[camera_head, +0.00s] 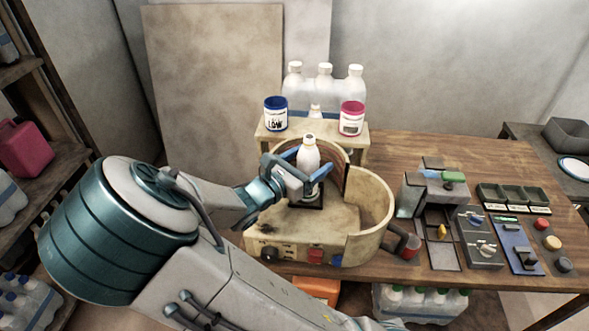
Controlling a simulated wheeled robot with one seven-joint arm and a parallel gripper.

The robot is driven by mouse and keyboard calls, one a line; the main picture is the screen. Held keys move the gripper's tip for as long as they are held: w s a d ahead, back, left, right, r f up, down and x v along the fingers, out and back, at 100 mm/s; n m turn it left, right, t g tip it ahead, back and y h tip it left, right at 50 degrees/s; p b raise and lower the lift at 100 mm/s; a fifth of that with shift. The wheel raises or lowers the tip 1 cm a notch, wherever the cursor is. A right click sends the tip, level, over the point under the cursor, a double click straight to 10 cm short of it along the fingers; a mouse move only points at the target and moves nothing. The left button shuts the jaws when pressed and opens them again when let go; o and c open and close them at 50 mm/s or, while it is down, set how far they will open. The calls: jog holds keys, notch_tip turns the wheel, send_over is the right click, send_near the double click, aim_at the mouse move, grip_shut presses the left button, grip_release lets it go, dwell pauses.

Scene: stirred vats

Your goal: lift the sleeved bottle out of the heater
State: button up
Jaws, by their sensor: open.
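My gripper (305,172) reaches in from the left at the bottle's body. Its blue-tipped jaws are open, one on the far side and one on the near side of the bottle. The near parts of the gripper hide some of the bottle's lower body, and contact cannot be judged.
The heater's curved wall rises behind and right of the bottle. Behind it, a raised shelf (268,133) holds a blue-lidded tub (276,114) and a red-lidded tub (351,118). Right of the heater are a red-ended handle (409,246), control panels (480,238) and green trays (513,196).

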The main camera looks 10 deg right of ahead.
jog(key=shift+w+d, duration=0.35)
jog(key=shift+d, duration=0.2)
jog(key=c, duration=1.1)
jog(key=shift+o, duration=0.9)
jog(key=shift+c, duration=0.5)
jog(key=shift+r+p, duration=5.9)
jog(key=shift+r, duration=1.4)
